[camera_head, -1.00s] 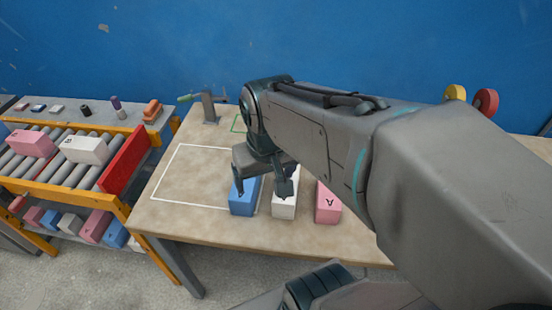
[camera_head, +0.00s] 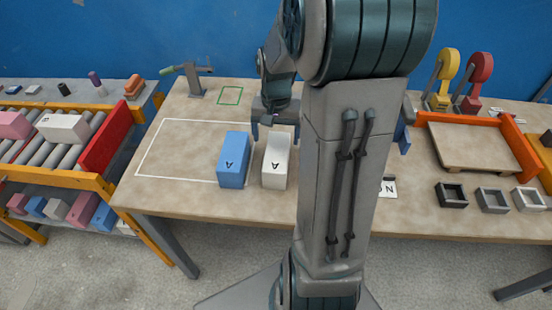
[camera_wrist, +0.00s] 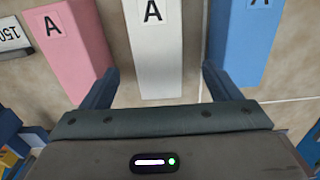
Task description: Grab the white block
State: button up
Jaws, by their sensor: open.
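The white block (camera_head: 276,161), marked A, stands on the table just right of the blue block (camera_head: 233,160). My gripper (camera_head: 272,116) is at the far side of the white block, partly hidden by my arm. In the wrist view, my gripper (camera_wrist: 159,72) is open, with one finger on each side of the near end of the white block (camera_wrist: 155,58). Nothing is gripped. The pink block (camera_wrist: 72,48) is left of it and the blue block (camera_wrist: 243,42) right. My arm hides the pink block in the head view.
A white outline (camera_head: 180,150) and a small green square (camera_head: 230,95) mark the table. A roller rack (camera_head: 60,177) with blocks stands left. An orange-edged panel mould (camera_head: 480,145) and several small frames (camera_head: 492,200) are at right. Neighbouring blocks leave narrow gaps.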

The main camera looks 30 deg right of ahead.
aim_at(277, 151)
notch_tip(277, 151, down, 3)
jog(key=shift+r, duration=0.1)
jog(key=shift+s+f, duration=0.15)
jog(key=shift+f, duration=1.2)
jog(key=shift+s+f, duration=0.1)
jog(key=shift+f, duration=1.2)
jog(key=shift+r, duration=0.1)
jog(key=c, duration=1.5)
